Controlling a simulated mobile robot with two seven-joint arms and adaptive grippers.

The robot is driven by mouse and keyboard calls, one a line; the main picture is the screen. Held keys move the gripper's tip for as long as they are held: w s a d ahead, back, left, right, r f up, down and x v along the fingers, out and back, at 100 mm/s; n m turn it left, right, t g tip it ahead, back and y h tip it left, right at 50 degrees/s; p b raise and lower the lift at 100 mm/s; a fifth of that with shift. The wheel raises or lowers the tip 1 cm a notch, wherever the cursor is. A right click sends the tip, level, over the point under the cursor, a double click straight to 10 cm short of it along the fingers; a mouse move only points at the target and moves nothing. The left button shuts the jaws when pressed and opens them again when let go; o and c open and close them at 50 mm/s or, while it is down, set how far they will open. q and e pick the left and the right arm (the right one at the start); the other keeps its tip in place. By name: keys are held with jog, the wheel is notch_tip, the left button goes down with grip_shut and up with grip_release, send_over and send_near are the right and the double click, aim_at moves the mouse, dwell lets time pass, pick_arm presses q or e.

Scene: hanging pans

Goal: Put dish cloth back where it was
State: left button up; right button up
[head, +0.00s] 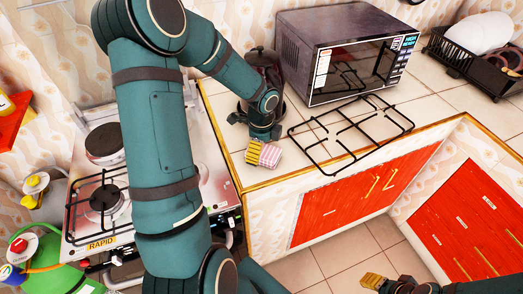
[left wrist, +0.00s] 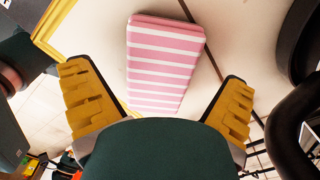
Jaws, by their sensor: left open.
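The dish cloth (head: 270,155) is pink and white striped and lies on the tiled counter near its front left corner. In the left wrist view the cloth (left wrist: 164,65) lies between and beyond my open fingers. My left gripper (head: 258,150) is just above the counter at the cloth's left side; in the left wrist view its yellow-padded fingers (left wrist: 160,105) stand wide apart, and I cannot tell whether they touch the cloth. My right gripper (head: 372,281) shows only in part at the bottom of the head view, with a yellow pad low over the floor.
A black pan-support grate (head: 350,130) lies on the counter right of the cloth. A microwave (head: 350,50) stands behind it, and a dish rack (head: 470,55) at the back right. A stove (head: 100,200) is at the left. A dark pot (head: 263,68) stands behind my left wrist.

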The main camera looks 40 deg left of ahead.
pick_arm(q)
notch_tip(320, 180, up, 10)
jog(key=p, duration=0.2)
jog(key=shift+s, duration=0.1)
dwell(0.6)
